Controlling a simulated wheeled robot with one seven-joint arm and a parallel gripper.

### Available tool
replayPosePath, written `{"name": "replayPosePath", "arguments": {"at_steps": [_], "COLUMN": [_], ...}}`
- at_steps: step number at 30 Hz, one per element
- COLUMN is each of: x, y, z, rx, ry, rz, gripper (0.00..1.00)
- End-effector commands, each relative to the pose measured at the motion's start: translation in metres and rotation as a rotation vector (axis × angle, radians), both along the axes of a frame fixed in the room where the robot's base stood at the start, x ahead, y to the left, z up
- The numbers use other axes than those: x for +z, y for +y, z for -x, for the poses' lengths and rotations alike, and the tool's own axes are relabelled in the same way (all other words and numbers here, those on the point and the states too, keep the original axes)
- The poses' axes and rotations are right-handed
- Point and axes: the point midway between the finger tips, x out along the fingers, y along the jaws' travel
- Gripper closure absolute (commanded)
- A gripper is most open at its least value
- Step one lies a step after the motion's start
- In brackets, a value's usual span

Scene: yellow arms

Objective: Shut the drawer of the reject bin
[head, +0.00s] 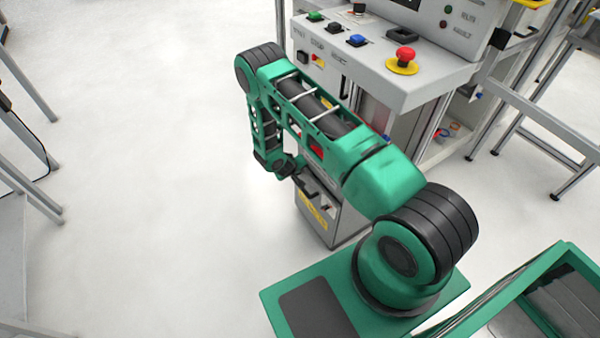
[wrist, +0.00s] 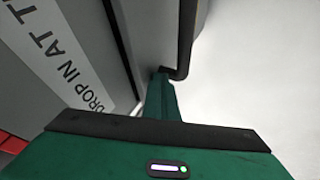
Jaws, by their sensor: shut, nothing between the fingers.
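The reject bin is the grey cabinet (head: 322,222) with a yellow label, low at the left side of the workstation. My arm hides much of it. In the wrist view a grey panel with a white label (wrist: 62,50) reading "DROP IN AT T…" is at the left. A dark seam separates it from a grey front that carries a black bar handle (wrist: 184,40). How far the drawer stands open cannot be told. My gripper (head: 284,166) is shut and empty beside the bin's front. In the wrist view its fingertips (wrist: 163,76) are at the handle's near end; contact is unclear.
The workstation's control shelf (head: 385,75) with coloured buttons and a red emergency stop (head: 404,56) overhangs the bin. Metal frames (head: 545,125) stand at the right, and other frame legs (head: 32,190) at the left. The pale floor (head: 150,200) left of the bin is clear.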

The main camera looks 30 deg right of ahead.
Motion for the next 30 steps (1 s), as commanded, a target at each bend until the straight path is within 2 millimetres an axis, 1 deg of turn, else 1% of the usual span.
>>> {"name": "replayPosePath", "arguments": {"at_steps": [5, 20, 23, 30], "x": [0.000, 0.003, 0.011, 0.043], "y": [0.004, 0.000, 0.004, 0.026], "z": [-0.003, -0.004, -0.001, 0.011], "rx": [0.015, 0.013, 0.013, 0.017], "ry": [-0.001, -0.002, -0.002, -0.002], "rz": [0.001, 0.010, 0.010, 0.002], "gripper": [1.00, 1.00, 1.00, 1.00]}}
